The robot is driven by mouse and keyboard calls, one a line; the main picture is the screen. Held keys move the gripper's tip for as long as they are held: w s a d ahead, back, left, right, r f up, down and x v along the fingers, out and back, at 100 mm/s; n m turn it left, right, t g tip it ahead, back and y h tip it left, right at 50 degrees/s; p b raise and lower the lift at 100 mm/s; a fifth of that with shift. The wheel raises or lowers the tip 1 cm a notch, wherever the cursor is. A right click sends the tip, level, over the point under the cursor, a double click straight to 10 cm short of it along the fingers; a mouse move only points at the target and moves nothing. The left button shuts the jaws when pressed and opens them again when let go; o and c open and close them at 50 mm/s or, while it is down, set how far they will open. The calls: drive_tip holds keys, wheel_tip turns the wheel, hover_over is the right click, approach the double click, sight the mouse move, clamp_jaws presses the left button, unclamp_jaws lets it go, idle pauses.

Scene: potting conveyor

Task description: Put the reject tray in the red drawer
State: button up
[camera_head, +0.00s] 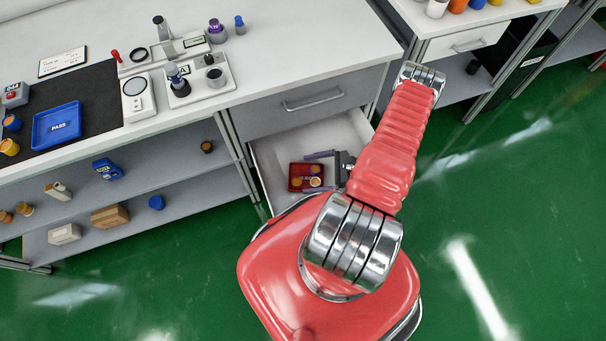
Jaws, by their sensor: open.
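A small dark red tray (295,183) with a few small round pieces in it is inside the open lower drawer (351,131), near the drawer's left side. The drawer interior is white-grey; I see no red on it, and its front is hidden by my arm. My gripper (315,171) reaches into the drawer from the right. Its two purplish fingers are spread apart, one at the far edge of the tray and one over its near part. I cannot tell whether the fingers touch the tray.
A closed grey drawer (313,98) with a handle is above the open one. A blue PASS tray (57,126) lies on a dark mat at the bench's left. Shelves below hold boxes and small parts. Green floor (520,200) is clear at right.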

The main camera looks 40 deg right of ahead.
drive_tip(key=shift+v, duration=1)
